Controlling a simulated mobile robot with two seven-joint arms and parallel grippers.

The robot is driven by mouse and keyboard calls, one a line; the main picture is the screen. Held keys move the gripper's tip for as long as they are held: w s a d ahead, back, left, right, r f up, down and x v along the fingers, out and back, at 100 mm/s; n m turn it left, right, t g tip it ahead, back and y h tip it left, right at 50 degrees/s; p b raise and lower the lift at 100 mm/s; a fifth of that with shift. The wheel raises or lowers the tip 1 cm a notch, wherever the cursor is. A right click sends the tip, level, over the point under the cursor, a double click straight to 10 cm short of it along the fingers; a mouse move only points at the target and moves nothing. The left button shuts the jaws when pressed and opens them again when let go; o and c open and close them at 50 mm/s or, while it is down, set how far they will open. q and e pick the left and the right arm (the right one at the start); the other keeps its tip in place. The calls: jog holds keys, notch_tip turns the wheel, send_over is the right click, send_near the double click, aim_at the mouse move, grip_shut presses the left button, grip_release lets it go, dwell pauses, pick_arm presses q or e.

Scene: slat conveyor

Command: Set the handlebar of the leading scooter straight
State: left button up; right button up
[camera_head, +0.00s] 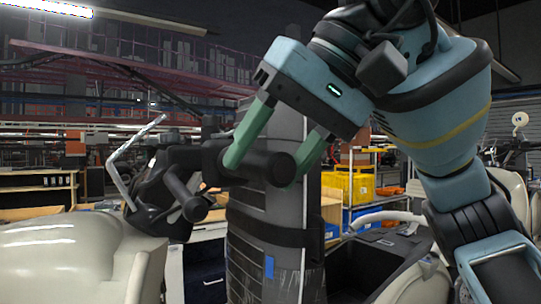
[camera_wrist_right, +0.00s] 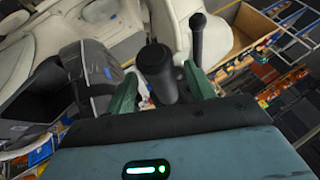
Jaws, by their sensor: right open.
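The leading scooter's handlebar shows in the head view as a dark bar with a thick black grip (camera_head: 262,166) towards me and a second black grip (camera_head: 184,194) lower left. A silver lever (camera_head: 127,172) rises beyond them. The bar looks turned at an angle. My right gripper (camera_head: 268,170) is open, its green fingers on either side of the nearer grip; contact is not clear. In the right wrist view, the grip (camera_wrist_right: 158,72) stands between the fingers (camera_wrist_right: 161,78). The second grip shows beyond it (camera_wrist_right: 197,38). My left gripper is not in view.
Cream body panels (camera_head: 60,250) lie at left. Another scooter (camera_head: 517,180) is at far right. Yellow bins (camera_head: 355,188) stand on a rack behind.

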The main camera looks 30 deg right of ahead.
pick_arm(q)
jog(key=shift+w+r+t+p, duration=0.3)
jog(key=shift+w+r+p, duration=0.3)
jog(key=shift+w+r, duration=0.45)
pick_arm(e)
jog(key=v, duration=0.7)
jog(key=shift+s+r, duration=0.2)
jog(key=shift+r, duration=0.1)
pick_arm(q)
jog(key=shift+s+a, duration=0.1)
pick_arm(e)
jog(key=shift+d, duration=0.1)
